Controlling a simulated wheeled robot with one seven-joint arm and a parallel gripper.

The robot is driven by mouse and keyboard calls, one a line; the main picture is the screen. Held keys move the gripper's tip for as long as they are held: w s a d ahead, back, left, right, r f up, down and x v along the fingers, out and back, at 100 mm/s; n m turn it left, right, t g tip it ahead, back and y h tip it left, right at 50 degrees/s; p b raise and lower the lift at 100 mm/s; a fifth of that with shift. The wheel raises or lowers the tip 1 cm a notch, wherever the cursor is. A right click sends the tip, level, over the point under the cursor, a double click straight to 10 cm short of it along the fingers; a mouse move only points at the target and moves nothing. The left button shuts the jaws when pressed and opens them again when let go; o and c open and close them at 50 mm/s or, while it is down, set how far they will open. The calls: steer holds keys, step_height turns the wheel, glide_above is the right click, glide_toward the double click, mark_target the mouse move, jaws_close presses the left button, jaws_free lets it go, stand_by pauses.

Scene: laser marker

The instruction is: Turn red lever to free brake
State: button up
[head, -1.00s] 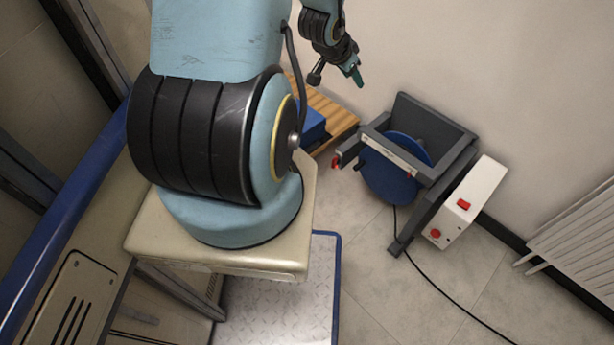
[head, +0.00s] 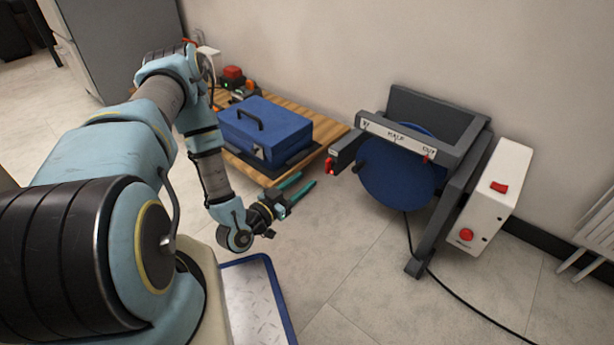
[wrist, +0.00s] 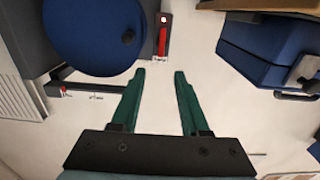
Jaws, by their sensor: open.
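The small red lever (head: 330,168) is on a dark box at the left side of a grey-framed machine with a blue disc (head: 395,185). In the wrist view the red lever (wrist: 162,40) stands on a dark plate beside the blue disc (wrist: 92,32). My gripper (head: 306,180), with teal fingers, is open and empty, to the left of the lever and slightly lower in the head view. In the wrist view the lever shows just beyond the gap between my fingertips (wrist: 160,72); no contact is visible.
A scale bar (head: 397,136) with a red pointer crosses the frame. A white box (head: 488,205) with red buttons is on its right. A blue toolbox (head: 265,130) sits on a wooden board (head: 325,150) behind my gripper. A black cable trails over the tile floor.

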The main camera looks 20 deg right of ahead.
mark_target(326, 163)
steer(key=b+x, duration=0.3)
steer(key=x, duration=0.6)
steer(key=shift+w+d+f, duration=0.15)
steer(key=shift+w+d+b, duration=0.25)
steer(key=shift+d+b, duration=0.1)
steer(key=shift+d, duration=0.15)
jaws_close()
